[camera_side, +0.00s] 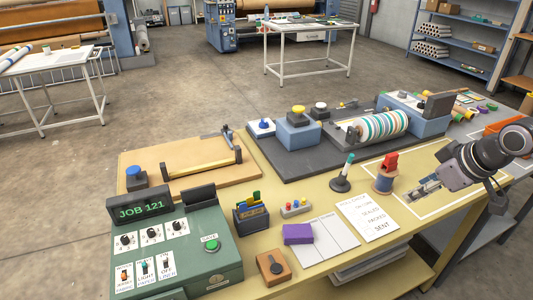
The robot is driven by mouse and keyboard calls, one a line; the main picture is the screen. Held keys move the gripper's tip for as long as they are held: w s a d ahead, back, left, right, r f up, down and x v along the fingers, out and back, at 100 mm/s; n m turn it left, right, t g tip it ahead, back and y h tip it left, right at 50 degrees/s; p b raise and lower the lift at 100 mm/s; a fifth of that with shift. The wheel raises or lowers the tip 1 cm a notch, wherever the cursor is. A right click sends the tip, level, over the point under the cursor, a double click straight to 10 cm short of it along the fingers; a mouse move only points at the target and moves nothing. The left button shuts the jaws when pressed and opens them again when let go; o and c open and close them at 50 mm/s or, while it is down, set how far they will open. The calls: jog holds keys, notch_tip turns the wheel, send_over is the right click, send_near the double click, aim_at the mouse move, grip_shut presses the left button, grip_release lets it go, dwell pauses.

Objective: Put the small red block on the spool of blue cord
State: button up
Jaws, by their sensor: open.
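The spool of blue cord (383,184) stands upright on the yellow bench, right of centre, with blue cord between tan flanges. A small red block (390,161) shows at the top of the spool and appears to rest on it, looking uneven or tilted. The contact between them is too small to make out. My gripper (428,187) is to the right of the spool, low over the bench and pointing left. It is open, holds nothing that I can see, and is apart from the block and spool.
A black stand with a white and teal handle (345,172) is just left of the spool. A printed card (368,218) and a purple block (298,234) lie in front. The press with a striped roller (378,127) is behind. A green control box (180,250) is at front left.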

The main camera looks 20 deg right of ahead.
jog(key=s+f+m, duration=0.1)
jog(key=s+a+f+m+t, duration=0.1)
jog(key=shift+s+m+y, duration=0.2)
jog(key=shift+m+y, duration=0.1)
dwell(1.2)
